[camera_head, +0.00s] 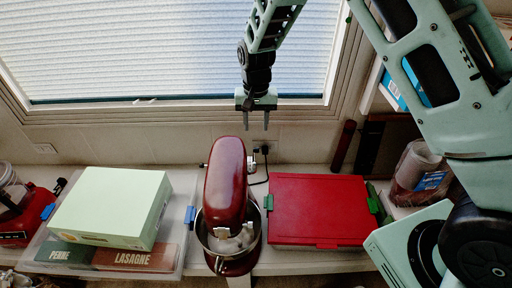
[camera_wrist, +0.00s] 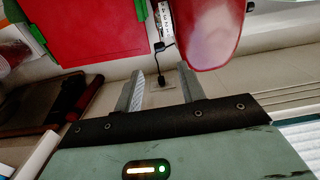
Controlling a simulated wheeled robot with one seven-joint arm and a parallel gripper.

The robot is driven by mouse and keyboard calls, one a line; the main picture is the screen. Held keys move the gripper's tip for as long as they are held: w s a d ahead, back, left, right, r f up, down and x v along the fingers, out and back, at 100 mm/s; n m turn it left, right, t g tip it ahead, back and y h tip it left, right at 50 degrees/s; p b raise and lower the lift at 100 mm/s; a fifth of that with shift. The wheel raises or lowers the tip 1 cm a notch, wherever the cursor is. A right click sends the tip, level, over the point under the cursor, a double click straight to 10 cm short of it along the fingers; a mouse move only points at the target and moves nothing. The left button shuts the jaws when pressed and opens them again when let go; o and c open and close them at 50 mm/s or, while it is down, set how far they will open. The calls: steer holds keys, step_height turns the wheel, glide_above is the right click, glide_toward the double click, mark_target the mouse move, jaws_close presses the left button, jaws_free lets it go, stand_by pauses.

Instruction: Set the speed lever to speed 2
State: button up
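A dark red stand mixer (camera_head: 225,188) with a metal bowl stands on the counter. My gripper (camera_head: 257,121) is above and behind it, fingers pointing down, empty and apart from it. In the wrist view, the mixer (camera_wrist: 207,30) is beyond the fingertips of my gripper (camera_wrist: 158,78), and the fingers are spread. A pale strip with small markings (camera_wrist: 166,18) runs along the mixer's side. A small dark knob (camera_wrist: 160,46) shows near the strip's end; it may be the speed lever. I cannot tell its setting.
A red lidded box (camera_head: 320,208) stands right of the mixer. A pale green box (camera_head: 112,205) lies on a clear container at left. A wall outlet (camera_head: 264,146) with a plug and cord is behind the mixer. A clear jar (camera_head: 414,172) stands at far right.

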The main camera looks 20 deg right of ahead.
mark_target(253, 162)
step_height(253, 162, down, 10)
steer(key=shift+r+b, duration=0.25)
steer(key=shift+b, duration=0.4)
jaws_close()
